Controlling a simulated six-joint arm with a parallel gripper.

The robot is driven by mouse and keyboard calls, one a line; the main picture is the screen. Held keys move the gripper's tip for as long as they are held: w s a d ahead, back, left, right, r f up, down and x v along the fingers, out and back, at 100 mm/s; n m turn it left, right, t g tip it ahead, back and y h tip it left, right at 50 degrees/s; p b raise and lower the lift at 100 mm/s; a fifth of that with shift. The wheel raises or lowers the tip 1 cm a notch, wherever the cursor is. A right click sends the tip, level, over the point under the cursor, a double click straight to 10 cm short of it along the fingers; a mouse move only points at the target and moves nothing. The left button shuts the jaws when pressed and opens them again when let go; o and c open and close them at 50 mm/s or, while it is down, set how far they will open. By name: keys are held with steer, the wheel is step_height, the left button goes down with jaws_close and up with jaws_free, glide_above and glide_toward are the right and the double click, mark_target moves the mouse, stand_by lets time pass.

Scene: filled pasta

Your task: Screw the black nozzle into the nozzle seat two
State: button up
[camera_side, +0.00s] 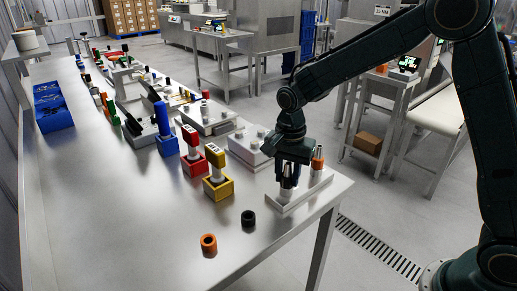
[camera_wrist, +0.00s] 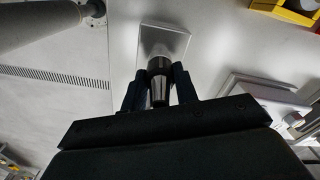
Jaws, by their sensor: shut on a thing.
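My gripper (camera_side: 284,178) is shut on the black nozzle (camera_side: 288,183), which is upright over the near end of the light seat plate (camera_side: 312,192). In the wrist view the nozzle (camera_wrist: 159,92) shows a metallic taper and a dark collar between the two dark fingers, with the plate (camera_wrist: 178,37) just beyond. The nozzle seat two is not clearly visible; the nozzle and fingers cover that part of the plate. I cannot tell how deep the nozzle sits. An orange-collared nozzle (camera_side: 317,160) stands upright at the plate's far end.
A black ring (camera_side: 248,218) and an orange ring (camera_side: 208,244) lie on the table (camera_side: 120,215) near its front edge. Yellow (camera_side: 218,188), red (camera_side: 194,163) and blue (camera_side: 167,145) holders stand to the left. The table's left front is clear.

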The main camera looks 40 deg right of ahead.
steer(key=m, duration=0.3)
steer(key=shift+m, duration=0.4)
steer(key=m, duration=0.4)
steer(key=o, duration=1.4)
steer(key=shift+r, duration=3.5)
steer(key=shift+r, duration=0.15)
step_height(320, 180, up, 14)
steer(key=shift+f, duration=0.25)
